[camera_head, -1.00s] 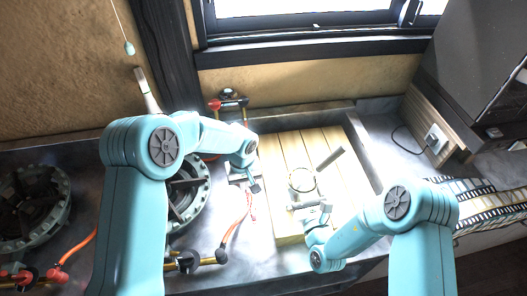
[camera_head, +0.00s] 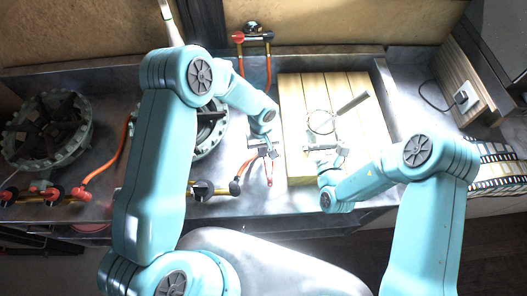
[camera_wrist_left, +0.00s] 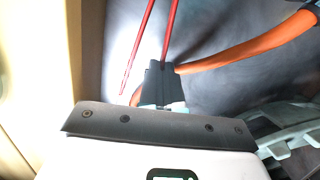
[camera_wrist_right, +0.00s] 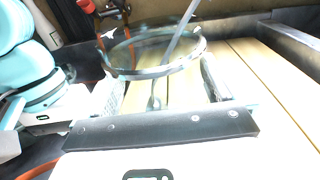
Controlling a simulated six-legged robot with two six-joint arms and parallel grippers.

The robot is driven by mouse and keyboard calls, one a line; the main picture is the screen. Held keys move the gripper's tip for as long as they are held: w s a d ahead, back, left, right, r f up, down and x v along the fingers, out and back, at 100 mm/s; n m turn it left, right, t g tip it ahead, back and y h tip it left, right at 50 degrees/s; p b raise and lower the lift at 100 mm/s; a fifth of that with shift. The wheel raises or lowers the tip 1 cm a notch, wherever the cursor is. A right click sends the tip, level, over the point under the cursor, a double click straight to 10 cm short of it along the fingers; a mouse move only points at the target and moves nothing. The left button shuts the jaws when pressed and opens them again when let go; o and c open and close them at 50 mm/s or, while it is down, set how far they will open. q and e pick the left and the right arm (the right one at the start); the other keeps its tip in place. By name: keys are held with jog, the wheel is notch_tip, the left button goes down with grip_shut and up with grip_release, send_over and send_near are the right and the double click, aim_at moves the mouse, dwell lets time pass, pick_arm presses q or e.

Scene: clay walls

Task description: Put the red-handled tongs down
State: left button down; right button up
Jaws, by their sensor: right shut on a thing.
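The red-handled tongs (camera_head: 269,173) show as thin red legs over the grey counter, just left of the wooden board. In the left wrist view the tongs (camera_wrist_left: 171,25) have two splayed red legs. My left gripper (camera_head: 264,151) is closed around one leg, while the other passes beside its fingers. I cannot tell whether the tongs touch the counter. My right gripper (camera_head: 326,148) is shut on a round-rimmed utensil (camera_head: 311,127) with a long dark handle, over the board. Its rim (camera_wrist_right: 150,71) fills the top of the right wrist view, and the grip point is unclear.
The slatted wooden board (camera_head: 292,100) lies in the middle of the counter. Two burners are at the left; the nearer-left one (camera_head: 45,130) is clear of my arms. An orange hose (camera_head: 110,155) runs between them. A socket (camera_head: 465,97) with a cable is at the right.

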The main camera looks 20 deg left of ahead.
pick_arm(q)
notch_tip(320, 180, down, 3)
jog(key=shift+r, duration=0.2)
jog(key=shift+s, duration=0.15)
jog(key=shift+f, duration=0.3)
jog(key=c, duration=1.4)
grip_release()
jog(key=shift+s, duration=0.1)
jog(key=shift+c, duration=0.2)
jog(key=shift+o, duration=0.5)
jog(key=shift+w+f, duration=0.1)
jog(key=shift+w, duration=0.1)
